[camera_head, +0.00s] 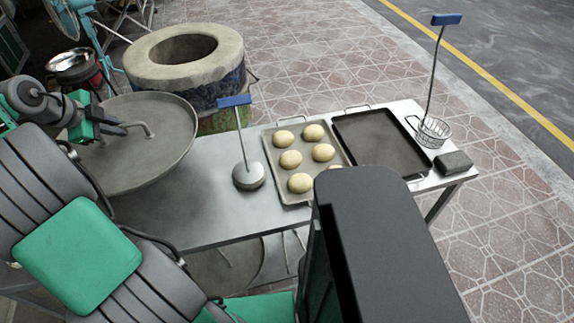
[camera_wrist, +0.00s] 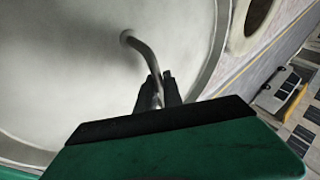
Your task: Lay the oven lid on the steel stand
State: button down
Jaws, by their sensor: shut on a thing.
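The oven lid (camera_head: 150,163) is a large round grey metal disc with a bent handle, at the left in the head view, near the table's left end. It fills much of the wrist view (camera_wrist: 60,70). My gripper (camera_head: 124,129) is at the handle; in the wrist view its dark fingers (camera_wrist: 159,90) are shut on the handle (camera_wrist: 142,52). The lid is held beside the barrel oven (camera_head: 185,60), whose round top opening is uncovered. I cannot tell whether the lid touches the table. A round grey piece under the table (camera_head: 225,265) may be part of the stand; I cannot be sure.
The steel table (camera_head: 190,212) carries a blue-handled round tool (camera_head: 248,175), a tray of several dough balls (camera_head: 270,165), an empty dark tray (camera_head: 380,140), a wire basket (camera_head: 433,131) and a dark block (camera_head: 453,162). A metal bowl (camera_head: 73,66) and a teal fan stand at the back left.

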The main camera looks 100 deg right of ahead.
jog(key=r+p, duration=0.1)
jog(key=p, duration=0.1)
send_over(147, 169)
jog(key=w, duration=0.2)
jog(key=shift+a+r, duration=0.2)
jog(key=s+a+f, duration=0.3)
jog(key=s+a, duration=0.4)
jog(key=w+d+f, duration=0.1)
jog(key=d, duration=0.1)
jog(key=w+d+f+p, duration=0.1)
jog(key=w+d, duration=0.1)
jog(key=d, duration=0.1)
jog(key=w+d+f+p, duration=0.1)
jog(key=d+f, duration=0.1)
jog(key=d, duration=0.1)
jog(key=shift+w+d, duration=0.15)
jog(key=shift+w, duration=0.2)
jog(key=d+f, duration=0.1)
jog(key=w+d+f, duration=0.1)
jog(key=f, duration=0.1)
jog(key=d+f+p, duration=0.1)
jog(key=f, duration=0.1)
jog(key=shift+w+d, duration=0.15)
jog(key=shift+w, duration=0.25)
jog(key=shift+w+d+f, duration=0.25)
jog(key=shift+d+f, duration=0.15)
jog(key=shift+f, duration=1.8)
jog(key=c, duration=1.5)
grip_release()
